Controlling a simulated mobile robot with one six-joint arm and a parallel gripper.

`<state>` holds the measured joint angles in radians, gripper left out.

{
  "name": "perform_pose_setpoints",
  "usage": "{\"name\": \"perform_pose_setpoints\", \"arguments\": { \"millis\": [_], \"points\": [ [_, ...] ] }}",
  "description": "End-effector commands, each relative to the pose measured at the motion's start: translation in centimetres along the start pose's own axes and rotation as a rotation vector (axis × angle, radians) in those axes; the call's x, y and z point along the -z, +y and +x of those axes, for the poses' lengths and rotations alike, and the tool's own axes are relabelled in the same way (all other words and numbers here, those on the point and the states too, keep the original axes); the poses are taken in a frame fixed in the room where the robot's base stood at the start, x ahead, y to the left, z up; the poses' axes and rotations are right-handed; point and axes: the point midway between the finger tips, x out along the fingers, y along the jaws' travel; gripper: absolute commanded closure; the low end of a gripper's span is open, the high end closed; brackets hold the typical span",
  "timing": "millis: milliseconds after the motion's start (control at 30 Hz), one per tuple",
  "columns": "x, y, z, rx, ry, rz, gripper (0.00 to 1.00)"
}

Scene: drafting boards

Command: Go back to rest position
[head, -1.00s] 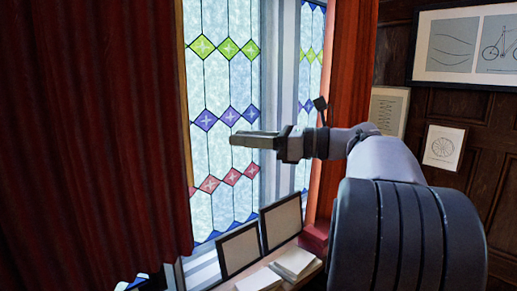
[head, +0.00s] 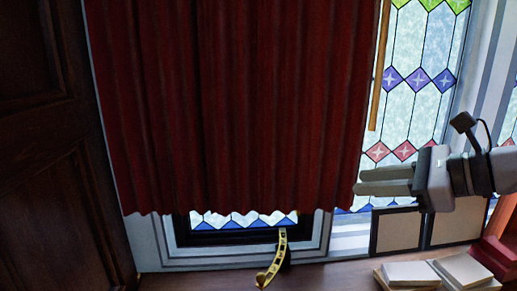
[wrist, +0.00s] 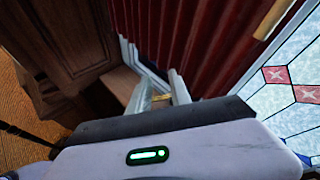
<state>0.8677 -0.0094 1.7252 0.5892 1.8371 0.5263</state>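My gripper (head: 358,182) is at the right of the head view, in front of the stained-glass window and beside the red curtain's lower right edge. Its two pale fingers point left with a narrow gap between them. In the wrist view the fingers (wrist: 162,92) also stand apart, and I see nothing clearly held between them. My arm leaves the head view at the right edge.
The red curtain (head: 230,110) hangs left of my gripper. Framed panels (head: 398,230) stand below it, with white stacks (head: 412,273) in front. A curved yellow-and-black strip (head: 275,262) is at the bottom centre. Dark wood panelling (head: 50,150) fills the left.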

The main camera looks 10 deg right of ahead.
Motion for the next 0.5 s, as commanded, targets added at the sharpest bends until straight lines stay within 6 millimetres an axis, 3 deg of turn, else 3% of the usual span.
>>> {"name": "perform_pose_setpoints", "arguments": {
  "millis": [33, 167, 200, 300, 400, 500],
  "points": [
    [4.1, 4.7, 4.0, -0.058, 0.064, -0.103, 0.76],
    [11.5, 15.0, 10.2, -0.217, 0.236, -0.435, 0.76],
    [14.2, 18.2, 11.6, -0.269, 0.282, -0.555, 0.76],
    [21.5, 25.8, 14.4, -0.398, 0.375, -0.888, 0.76],
    [28.4, 31.7, 16.0, -0.509, 0.432, -1.238, 0.76],
    [33.6, 35.4, 17.0, -0.584, 0.455, -1.53, 0.76]
  ]
}}
